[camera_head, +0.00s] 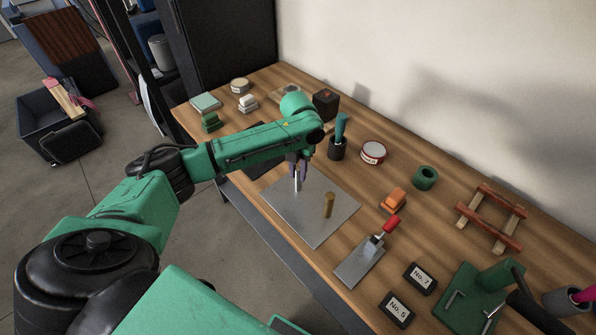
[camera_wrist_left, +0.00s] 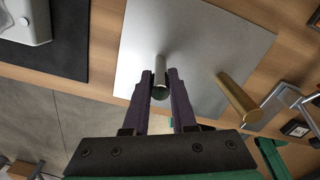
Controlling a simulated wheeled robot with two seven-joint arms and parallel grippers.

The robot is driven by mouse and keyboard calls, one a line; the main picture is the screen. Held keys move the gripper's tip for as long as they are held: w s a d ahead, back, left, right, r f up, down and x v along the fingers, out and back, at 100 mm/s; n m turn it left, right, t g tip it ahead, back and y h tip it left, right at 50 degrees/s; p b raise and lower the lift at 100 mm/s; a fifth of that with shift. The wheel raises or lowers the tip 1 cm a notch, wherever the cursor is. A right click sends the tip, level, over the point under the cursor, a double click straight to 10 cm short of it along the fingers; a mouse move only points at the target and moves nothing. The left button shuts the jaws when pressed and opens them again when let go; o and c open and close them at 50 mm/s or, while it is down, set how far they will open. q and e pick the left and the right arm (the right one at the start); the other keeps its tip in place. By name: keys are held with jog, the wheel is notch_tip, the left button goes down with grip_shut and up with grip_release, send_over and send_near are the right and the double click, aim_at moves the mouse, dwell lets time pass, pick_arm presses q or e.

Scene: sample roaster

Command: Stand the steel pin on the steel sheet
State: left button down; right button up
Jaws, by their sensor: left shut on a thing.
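The steel pin (camera_head: 298,184) is a short bright cylinder held upright, or nearly so, over the left part of the steel sheet (camera_head: 312,222). My left gripper (camera_head: 299,168) is shut on its upper part, pointing down. In the left wrist view the steel pin (camera_wrist_left: 161,72) shows between the two dark fingertips (camera_wrist_left: 160,85), with the steel sheet (camera_wrist_left: 198,32) behind it. The pin's lower end is at or very close to the sheet; I cannot tell whether it touches. A brass pin (camera_head: 328,205) stands upright on the sheet to the right. My right gripper is not in view.
A toggle clamp with a red handle (camera_head: 391,224) stands right of the sheet, with an orange block (camera_head: 394,200) behind it. A dark cup (camera_head: 337,149) holding a teal-handled tool is beyond the gripper. The sheet's front part is clear.

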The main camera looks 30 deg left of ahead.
pick_arm(q)
jog(key=c, duration=0.7)
grip_release()
jog(key=shift+c, duration=0.2)
jog(key=shift+r, duration=0.1)
notch_tip(320, 180, up, 12)
